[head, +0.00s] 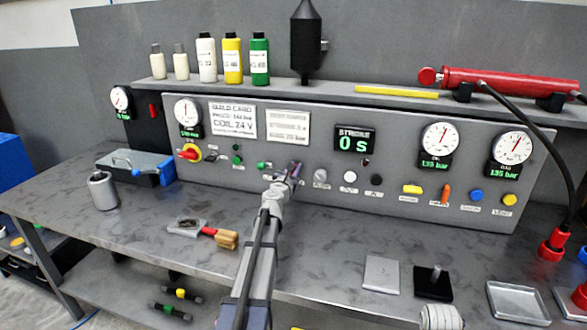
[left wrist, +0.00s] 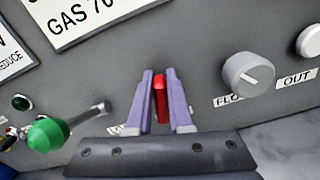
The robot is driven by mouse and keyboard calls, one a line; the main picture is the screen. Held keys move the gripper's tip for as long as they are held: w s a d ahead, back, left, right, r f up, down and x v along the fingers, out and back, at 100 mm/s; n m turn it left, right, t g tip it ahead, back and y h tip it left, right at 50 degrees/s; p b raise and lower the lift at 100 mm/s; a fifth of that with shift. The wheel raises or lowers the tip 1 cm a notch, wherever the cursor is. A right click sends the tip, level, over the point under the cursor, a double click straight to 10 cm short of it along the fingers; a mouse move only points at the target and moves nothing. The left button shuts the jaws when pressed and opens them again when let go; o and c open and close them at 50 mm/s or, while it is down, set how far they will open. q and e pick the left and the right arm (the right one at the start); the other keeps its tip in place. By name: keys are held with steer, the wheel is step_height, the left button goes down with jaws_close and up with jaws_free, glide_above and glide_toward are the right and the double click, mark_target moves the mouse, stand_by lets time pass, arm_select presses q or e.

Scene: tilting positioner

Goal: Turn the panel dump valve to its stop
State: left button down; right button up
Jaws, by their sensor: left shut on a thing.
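My left gripper (head: 297,170) reaches to the middle of the grey panel (head: 335,184). In the left wrist view the left gripper's two purple fingers (left wrist: 162,103) are shut on a narrow red handle (left wrist: 161,97), which stands roughly upright between them. I take this handle to be the dump valve's; its label below is mostly covered by the gripper. In the head view the gripper hides the handle. My right gripper's fingers are not in view.
A green-knobbed lever (left wrist: 48,134) sticks out just left of the gripper, and a grey knob (left wrist: 248,74) sits to its right. A brush (head: 224,237) lies on the bench (head: 330,255). A black block with a post (head: 433,281) stands front right.

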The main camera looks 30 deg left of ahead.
arm_select(q)
steer(key=m, duration=0.3)
steer(key=shift+d+f+m, duration=0.2)
steer(key=shift+d+m, duration=0.15)
steer(key=shift+m, duration=0.05)
steer(key=shift+w+d+f+m+b, duration=0.15)
steer(key=shift+f+m+b, duration=0.2)
steer(key=shift+m, duration=1.45)
steer(key=shift+s+d+f+m+b, duration=0.1)
steer(key=shift+d+f+m+b, duration=0.2)
steer(key=shift+m, duration=1.5)
steer(key=shift+w+d+f+m+b, duration=0.1)
steer(key=shift+f+m+b, duration=0.25)
steer(key=shift+m, duration=1.75)
steer(key=c, duration=0.8)
jaws_free()
steer(key=v, duration=0.7)
steer(key=shift+s, duration=0.4)
